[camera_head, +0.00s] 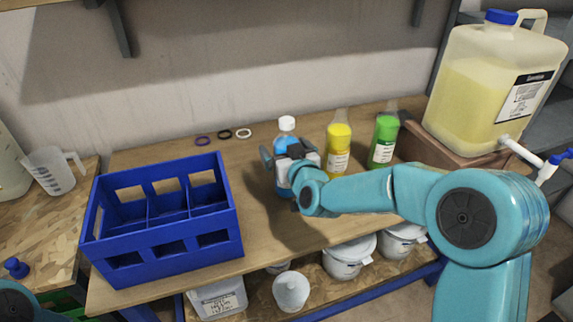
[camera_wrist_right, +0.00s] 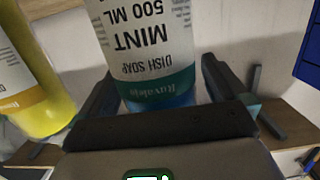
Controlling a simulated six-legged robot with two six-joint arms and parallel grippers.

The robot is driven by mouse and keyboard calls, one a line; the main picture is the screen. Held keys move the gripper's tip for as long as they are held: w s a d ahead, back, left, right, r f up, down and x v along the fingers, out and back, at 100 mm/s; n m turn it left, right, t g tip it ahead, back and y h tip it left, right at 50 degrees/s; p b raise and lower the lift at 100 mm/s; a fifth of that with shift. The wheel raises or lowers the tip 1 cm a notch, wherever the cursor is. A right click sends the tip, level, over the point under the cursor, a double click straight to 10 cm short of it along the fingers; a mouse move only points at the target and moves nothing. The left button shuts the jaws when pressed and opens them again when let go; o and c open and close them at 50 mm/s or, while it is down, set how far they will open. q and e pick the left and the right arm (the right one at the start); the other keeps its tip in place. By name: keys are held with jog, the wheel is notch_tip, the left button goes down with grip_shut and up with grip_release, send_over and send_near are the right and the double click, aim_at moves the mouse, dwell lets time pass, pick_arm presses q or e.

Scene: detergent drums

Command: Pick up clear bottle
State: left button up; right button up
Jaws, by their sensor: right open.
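The clear bottle (camera_head: 285,139) has a white cap and blue liquid and stands upright on the wooden bench. My right gripper (camera_head: 287,157) is at the bottle, hiding part of its body. In the right wrist view the bottle (camera_wrist_right: 150,50) fills the middle, with a label reading "DISH SOAP MINT 500 ML". The open jaws of my right gripper (camera_wrist_right: 160,82) stand on either side of it. Firm contact cannot be told. My left gripper is not in view.
A yellow bottle (camera_head: 338,150) and a green bottle (camera_head: 383,140) stand right of the clear bottle. An empty-looking blue divided crate (camera_head: 180,240) stands to the left. Three rings lie behind, including a purple one (camera_head: 203,141). A large drum (camera_head: 480,95) sits at the right.

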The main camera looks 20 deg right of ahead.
jog(key=shift+w+f, duration=0.1)
jog(key=shift+w, duration=0.2)
jog(key=shift+s, duration=0.1)
